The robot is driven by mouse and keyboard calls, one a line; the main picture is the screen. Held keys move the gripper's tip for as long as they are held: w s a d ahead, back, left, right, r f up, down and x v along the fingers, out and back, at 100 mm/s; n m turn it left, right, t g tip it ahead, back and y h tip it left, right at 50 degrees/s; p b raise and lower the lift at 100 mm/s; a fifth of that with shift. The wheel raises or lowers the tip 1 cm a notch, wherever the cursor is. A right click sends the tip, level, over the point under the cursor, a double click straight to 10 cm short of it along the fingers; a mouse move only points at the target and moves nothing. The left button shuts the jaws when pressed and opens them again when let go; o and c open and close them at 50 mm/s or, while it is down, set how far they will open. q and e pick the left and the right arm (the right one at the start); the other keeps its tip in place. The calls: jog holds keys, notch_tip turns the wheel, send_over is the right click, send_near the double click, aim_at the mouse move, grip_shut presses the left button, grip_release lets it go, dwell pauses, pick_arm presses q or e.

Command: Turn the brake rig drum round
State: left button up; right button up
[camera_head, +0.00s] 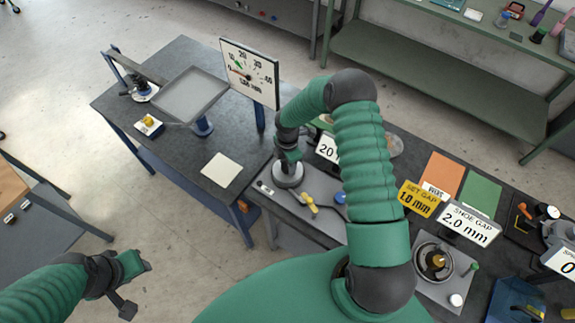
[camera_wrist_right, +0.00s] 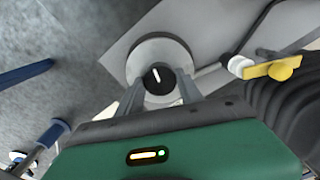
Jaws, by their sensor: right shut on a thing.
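A light grey round drum (camera_head: 288,176) sits on a grey plate in the middle of the head view. In the right wrist view the drum (camera_wrist_right: 150,48) has a black knob (camera_wrist_right: 158,76) with a white mark at its centre. My right gripper (camera_head: 289,158) is over the drum. In the wrist view its two fingers (camera_wrist_right: 158,88) stand on either side of the knob, shut on it. A yellow-handled lever (camera_head: 309,201) lies beside the drum. My left gripper (camera_head: 130,284) is at the lower left, away from the bench; its fingers are not clear.
A dial gauge (camera_head: 249,72) and grey tray (camera_head: 192,95) stand on the dark table (camera_head: 183,54) to the left. A sign reading 20 (camera_head: 327,149) stands behind the drum. Gap signs (camera_head: 468,225) and a round hub fixture (camera_head: 434,262) are to the right.

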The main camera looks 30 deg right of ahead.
jog(key=m+b, duration=0.2)
jog(key=m, duration=0.2)
jog(key=shift+w+d+m, duration=0.1)
jog(key=shift+w+m, duration=0.05)
jog(key=shift+m, duration=0.15)
jog(key=m+b, duration=0.1)
jog(key=m, duration=0.2)
jog(key=shift+m+b, duration=0.4)
jog(key=m+b, duration=0.1)
jog(key=m, duration=0.3)
jog(key=shift+b, duration=0.3)
jog(key=shift+r+m+b, duration=0.1)
jog(key=shift+m+b, duration=0.45)
jog(key=shift+m, duration=1.55)
jog(key=o, duration=1.4)
